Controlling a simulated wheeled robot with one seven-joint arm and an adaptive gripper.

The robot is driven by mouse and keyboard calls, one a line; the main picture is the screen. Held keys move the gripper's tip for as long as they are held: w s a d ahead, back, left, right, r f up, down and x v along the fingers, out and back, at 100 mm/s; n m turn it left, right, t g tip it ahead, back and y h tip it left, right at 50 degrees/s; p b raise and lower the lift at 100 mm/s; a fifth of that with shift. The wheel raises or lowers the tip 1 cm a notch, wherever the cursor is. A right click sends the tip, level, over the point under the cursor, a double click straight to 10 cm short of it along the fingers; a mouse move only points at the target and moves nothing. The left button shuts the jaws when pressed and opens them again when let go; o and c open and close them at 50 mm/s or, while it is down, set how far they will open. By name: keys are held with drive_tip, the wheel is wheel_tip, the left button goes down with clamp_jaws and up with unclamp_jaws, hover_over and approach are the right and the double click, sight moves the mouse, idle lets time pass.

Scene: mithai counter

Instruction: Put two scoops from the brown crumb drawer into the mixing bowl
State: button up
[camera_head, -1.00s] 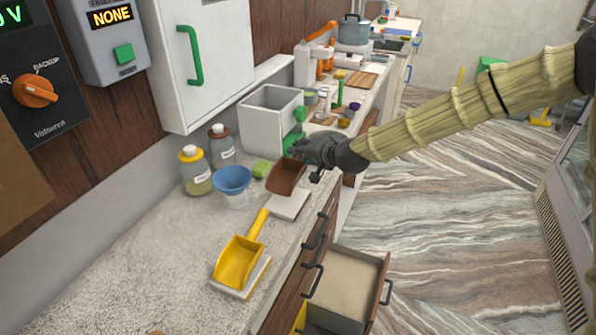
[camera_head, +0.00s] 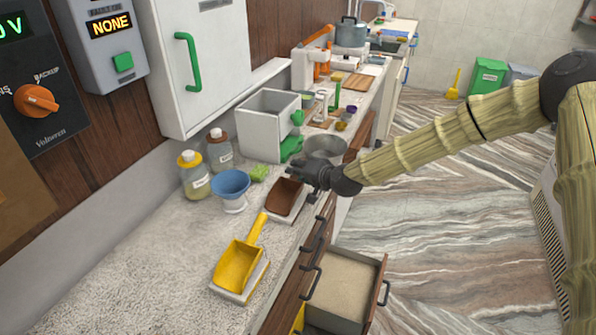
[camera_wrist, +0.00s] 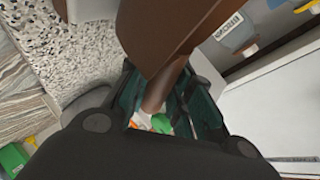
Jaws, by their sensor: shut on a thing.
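The brown scoop (camera_head: 284,197) is over the white pad (camera_head: 279,217) on the counter and looks to be resting on it or just above it. My gripper (camera_head: 306,175) is shut on its handle, which shows between the fingers in the wrist view (camera_wrist: 158,92). The metal mixing bowl (camera_head: 325,145) stands just behind my gripper; its inside is mostly hidden. An open drawer (camera_head: 374,298) below the counter front holds pale tan, fine material (camera_head: 345,281); I cannot tell whether this is the brown crumb drawer.
A yellow scoop (camera_head: 238,266) lies on its own white pad nearer the front. The left front of the counter is clear.

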drive_tip(key=shift+f, duration=0.1)
drive_tip(key=shift+f, duration=0.1)
drive_tip(key=o, duration=0.9)
drive_tip(key=shift+o, duration=0.2)
